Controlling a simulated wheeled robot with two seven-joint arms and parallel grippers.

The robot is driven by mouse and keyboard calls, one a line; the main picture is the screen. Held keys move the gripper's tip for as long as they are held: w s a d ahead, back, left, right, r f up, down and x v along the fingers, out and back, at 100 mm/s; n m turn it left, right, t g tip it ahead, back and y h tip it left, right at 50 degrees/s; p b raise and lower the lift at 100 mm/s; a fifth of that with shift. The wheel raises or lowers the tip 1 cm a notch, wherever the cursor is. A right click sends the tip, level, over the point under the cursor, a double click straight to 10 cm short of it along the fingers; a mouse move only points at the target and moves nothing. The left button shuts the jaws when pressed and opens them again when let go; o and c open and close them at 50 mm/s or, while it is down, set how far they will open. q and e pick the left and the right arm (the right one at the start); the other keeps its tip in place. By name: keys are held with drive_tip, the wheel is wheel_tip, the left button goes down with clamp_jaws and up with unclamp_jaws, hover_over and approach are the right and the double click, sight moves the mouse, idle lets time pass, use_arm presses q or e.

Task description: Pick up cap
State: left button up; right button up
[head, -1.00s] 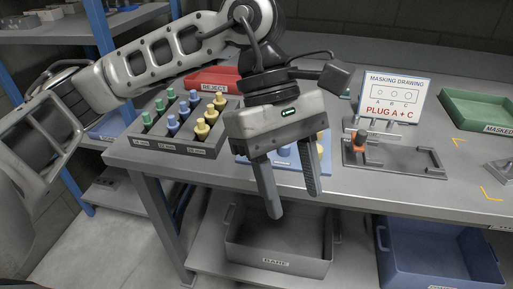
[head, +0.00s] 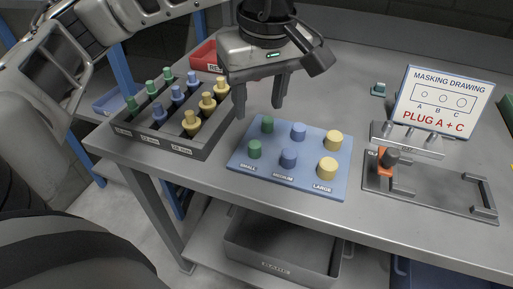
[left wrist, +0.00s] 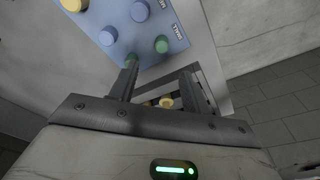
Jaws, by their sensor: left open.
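A blue board (head: 240,163) on the bench holds green small caps (head: 255,149), blue medium caps (head: 289,158) and yellow large caps (head: 328,167), in two rows. A grey compartment tray (head: 205,148) to its left holds more green, blue and yellow caps or plugs. My left gripper (head: 259,112) is open and empty, above the bench between the tray and the board's back left corner. In the left wrist view the open fingers (left wrist: 157,80) point toward the bench, with the blue board (left wrist: 122,52) beyond the left finger and a yellow plug (left wrist: 166,102) between them. My right gripper is not in view.
A masking drawing sign (head: 438,100) reads "PLUG A + C". A metal fixture (head: 430,187) with an orange clamp (head: 386,160) stands right of the board. A red reject bin (head: 204,57) is at the back left. A grey bin (head: 285,246) sits below.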

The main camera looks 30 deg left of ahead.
sight(255, 143)
use_arm(q)
drive_tip(key=f, duration=0.6)
drive_tip(key=a+f, duration=0.1)
drive_tip(key=f, duration=0.2)
drive_tip(key=shift+w+f, duration=0.15)
drive_tip(key=shift+f, duration=0.05)
clamp_jaws()
